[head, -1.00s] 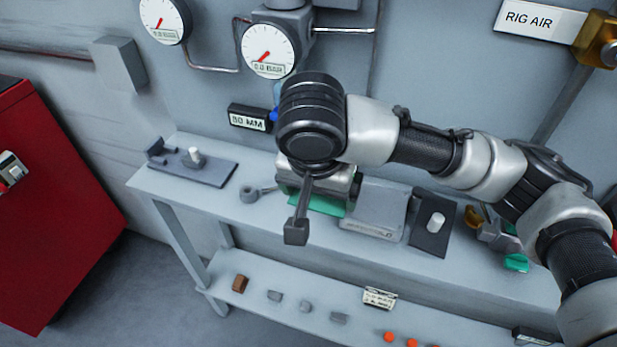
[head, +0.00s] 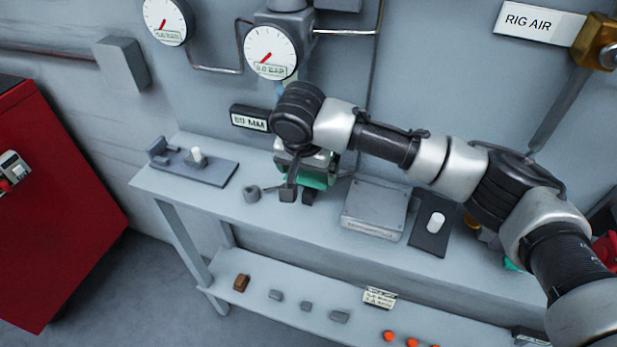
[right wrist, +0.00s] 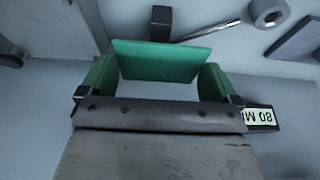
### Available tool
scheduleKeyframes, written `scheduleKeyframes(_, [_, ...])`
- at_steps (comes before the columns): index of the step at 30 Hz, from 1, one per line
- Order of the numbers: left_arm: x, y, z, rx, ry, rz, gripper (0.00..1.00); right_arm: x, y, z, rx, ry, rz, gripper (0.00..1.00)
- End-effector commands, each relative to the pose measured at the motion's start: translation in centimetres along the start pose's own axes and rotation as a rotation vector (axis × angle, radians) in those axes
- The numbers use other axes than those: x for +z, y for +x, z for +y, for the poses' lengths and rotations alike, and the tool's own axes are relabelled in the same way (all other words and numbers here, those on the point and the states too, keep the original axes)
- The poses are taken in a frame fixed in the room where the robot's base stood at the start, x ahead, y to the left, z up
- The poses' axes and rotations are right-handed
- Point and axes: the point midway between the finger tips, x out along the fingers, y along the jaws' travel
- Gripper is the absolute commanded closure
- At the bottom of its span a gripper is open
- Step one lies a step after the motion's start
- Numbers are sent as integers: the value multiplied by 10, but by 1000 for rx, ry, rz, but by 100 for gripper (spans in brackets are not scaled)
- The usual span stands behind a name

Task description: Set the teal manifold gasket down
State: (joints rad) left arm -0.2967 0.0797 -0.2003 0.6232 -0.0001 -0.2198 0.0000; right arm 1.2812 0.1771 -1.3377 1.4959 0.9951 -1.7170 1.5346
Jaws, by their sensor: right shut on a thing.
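The teal manifold gasket (head: 320,179) shows below my right wrist, above the left-middle part of the grey bench. My right gripper (head: 298,186) is shut on it; the wrist and a dark finger hide part of both. In the right wrist view the gasket (right wrist: 165,63) shows as a flat teal plate with teal pieces at either side, close in front of the gripper's dark crossbar. I cannot tell whether the gasket touches the bench top. My left gripper is not in view.
A grey box (head: 374,212) and a dark plate with a white peg (head: 435,222) stand to the right. A grey ring (head: 251,194) and a dark fixture (head: 205,173) lie to the left. The 80 MM sign (head: 249,118) and a gauge (head: 270,52) are on the wall behind.

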Motion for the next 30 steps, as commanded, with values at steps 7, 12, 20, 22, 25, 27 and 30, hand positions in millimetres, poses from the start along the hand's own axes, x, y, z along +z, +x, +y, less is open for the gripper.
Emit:
scheduleKeyframes(7, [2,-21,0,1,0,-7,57,7,24,1,4,0,-3,30])
scheduleKeyframes(12, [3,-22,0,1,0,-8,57,10,33,1,2,0,0,30])
scheduleKeyframes(20, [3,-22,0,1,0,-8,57,10,35,1,2,0,-1,30])
scheduleKeyframes(22, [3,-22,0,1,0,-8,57,11,37,0,2,0,-2,30])
scheduleKeyframes(25, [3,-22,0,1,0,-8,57,11,37,0,1,0,-1,0])
scheduleKeyframes(27, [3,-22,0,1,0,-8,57,11,37,0,1,0,-1,0])
scheduleKeyframes(30, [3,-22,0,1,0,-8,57,11,37,0,1,0,0,0])
